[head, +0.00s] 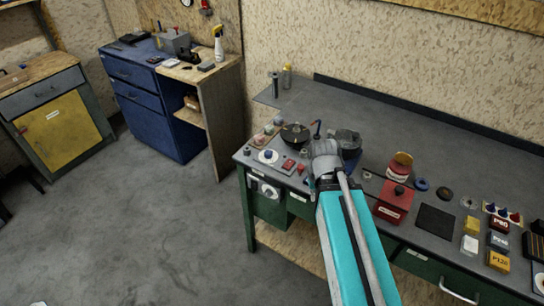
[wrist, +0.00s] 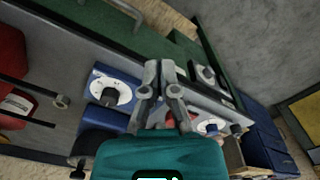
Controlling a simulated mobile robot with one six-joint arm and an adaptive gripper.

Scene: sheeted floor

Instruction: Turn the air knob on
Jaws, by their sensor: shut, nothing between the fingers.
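My gripper (wrist: 159,68) is shut and empty, fingertips together, above the front edge of the workbench. In the head view, my gripper's grey wrist (head: 325,158) hides the fingertips. A dial knob on a white plate (head: 268,190) is on the bench's green front, at its left end; it appears in the wrist view (wrist: 207,74), right of the fingertips and apart from them. Another dark knob on a white dial (wrist: 110,93) sits on a blue box left of the fingertips. I cannot read which one is labelled air.
The grey benchtop (head: 425,128) holds a red box (head: 394,202), a dark round dish (head: 295,134), a black square mat (head: 435,221) and several small boxes at the right. A blue cabinet (head: 150,100) stands behind left. The floor (head: 150,230) left of the bench is clear.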

